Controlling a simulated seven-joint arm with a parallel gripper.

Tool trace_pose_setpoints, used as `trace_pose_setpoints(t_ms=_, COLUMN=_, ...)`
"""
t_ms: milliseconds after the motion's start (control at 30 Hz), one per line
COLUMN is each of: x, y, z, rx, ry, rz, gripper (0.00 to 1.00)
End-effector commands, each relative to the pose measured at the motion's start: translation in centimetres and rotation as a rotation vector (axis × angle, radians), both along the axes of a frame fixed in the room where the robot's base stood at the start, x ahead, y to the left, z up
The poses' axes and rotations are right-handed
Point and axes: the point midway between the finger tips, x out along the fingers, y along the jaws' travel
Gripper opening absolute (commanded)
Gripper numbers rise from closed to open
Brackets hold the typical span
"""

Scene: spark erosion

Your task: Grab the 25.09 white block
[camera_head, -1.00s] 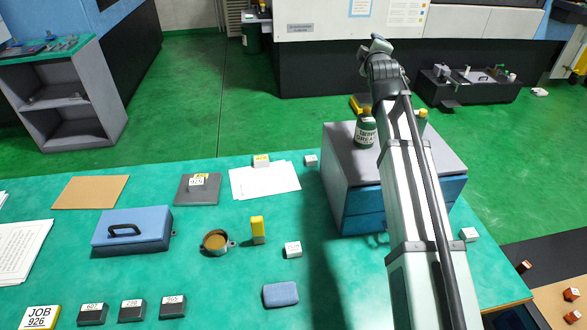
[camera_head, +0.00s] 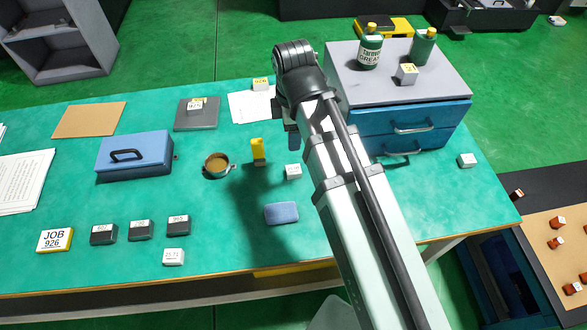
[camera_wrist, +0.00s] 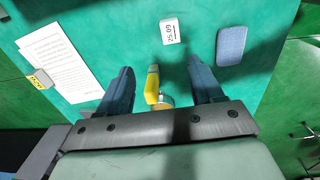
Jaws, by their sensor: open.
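The white block labelled 25.09 (camera_wrist: 169,30) lies on the green table in the wrist view, beyond and between my fingertips. It also shows in the head view (camera_head: 293,172), right of a yellow upright piece (camera_head: 258,149) and above a blue pad (camera_head: 281,213). My gripper (camera_wrist: 159,68) is open and empty, with its two blue fingers apart over the table. The yellow piece (camera_wrist: 152,85) shows between the fingers in the wrist view; whether it lies below them in height I cannot tell exactly. In the head view my arm hides most of the gripper.
Other white blocks stand at the front (camera_head: 173,257), on the grey drawer cabinet (camera_head: 395,85) and at the table's right (camera_head: 467,160). A blue box (camera_head: 135,155), a round brass-coloured cup (camera_head: 216,164) and several dark blocks (camera_head: 141,231) are on the left. The cabinet is close right of my arm.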

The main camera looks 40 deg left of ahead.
Motion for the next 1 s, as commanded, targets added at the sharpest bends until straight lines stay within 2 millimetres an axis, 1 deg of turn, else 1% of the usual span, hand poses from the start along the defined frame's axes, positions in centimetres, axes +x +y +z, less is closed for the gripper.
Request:
trace_pose_setpoints(t_ms=33, x=-0.9, y=-0.4, z=-0.2, rx=-0.019, ry=0.015, rz=0.013, gripper=0.66)
trace_pose_setpoints(t_ms=100, x=-1.5, y=-0.8, z=-0.3, rx=-0.036, ry=0.03, rz=0.024, gripper=0.66)
trace_pose_setpoints(t_ms=200, x=-1.8, y=-1.0, z=-0.9, rx=-0.047, ry=0.039, rz=0.028, gripper=0.66)
trace_pose_setpoints(t_ms=267, x=-1.8, y=-1.0, z=-1.4, rx=-0.047, ry=0.039, rz=0.028, gripper=0.66)
trace_pose_setpoints(t_ms=700, x=-1.6, y=-0.9, z=-6.9, rx=-0.046, ry=0.037, rz=0.027, gripper=0.66)
trace_pose_setpoints(t_ms=833, x=-1.6, y=-0.9, z=-8.1, rx=-0.046, ry=0.037, rz=0.026, gripper=0.66)
trace_pose_setpoints(t_ms=1000, x=-1.6, y=-0.9, z=-8.8, rx=-0.044, ry=0.036, rz=0.026, gripper=0.66)
